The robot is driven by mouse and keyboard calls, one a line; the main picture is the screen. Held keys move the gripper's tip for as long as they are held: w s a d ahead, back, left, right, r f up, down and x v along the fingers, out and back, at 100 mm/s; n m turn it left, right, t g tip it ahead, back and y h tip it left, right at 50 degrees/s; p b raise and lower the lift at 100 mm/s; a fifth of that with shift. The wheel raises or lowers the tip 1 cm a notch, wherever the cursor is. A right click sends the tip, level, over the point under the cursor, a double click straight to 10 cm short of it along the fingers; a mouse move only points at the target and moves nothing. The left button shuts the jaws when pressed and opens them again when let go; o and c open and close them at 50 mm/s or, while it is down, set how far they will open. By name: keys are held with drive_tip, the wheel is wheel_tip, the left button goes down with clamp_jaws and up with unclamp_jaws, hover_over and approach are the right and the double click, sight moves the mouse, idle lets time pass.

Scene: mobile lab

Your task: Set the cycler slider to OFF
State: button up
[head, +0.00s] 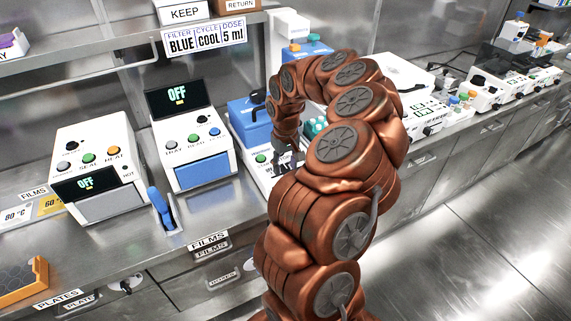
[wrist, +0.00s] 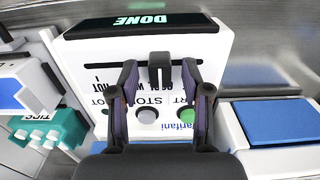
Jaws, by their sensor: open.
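The cycler is a white box; the wrist view shows its panel (wrist: 95,55) upside down, with a dark display (wrist: 130,24) reading DONE. Its slider knob (wrist: 160,68) is a black block standing up from a slot, with COOL and HOT labels beside it. My gripper (wrist: 160,76) is open, one fingertip on each side of the knob. The fingers cover part of the slot and labels, and I see no OFF mark. In the head view my gripper (head: 288,158) is small and dark over the cycler (head: 258,172), mostly hidden by my arm.
A teal tip rack (wrist: 68,132) stands to the left in the wrist view, a blue-topped device (wrist: 278,120) to the right. In the head view, two white devices reading OFF (head: 180,100) stand left of my arm.

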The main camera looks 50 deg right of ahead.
clamp_jaws()
idle(0.6)
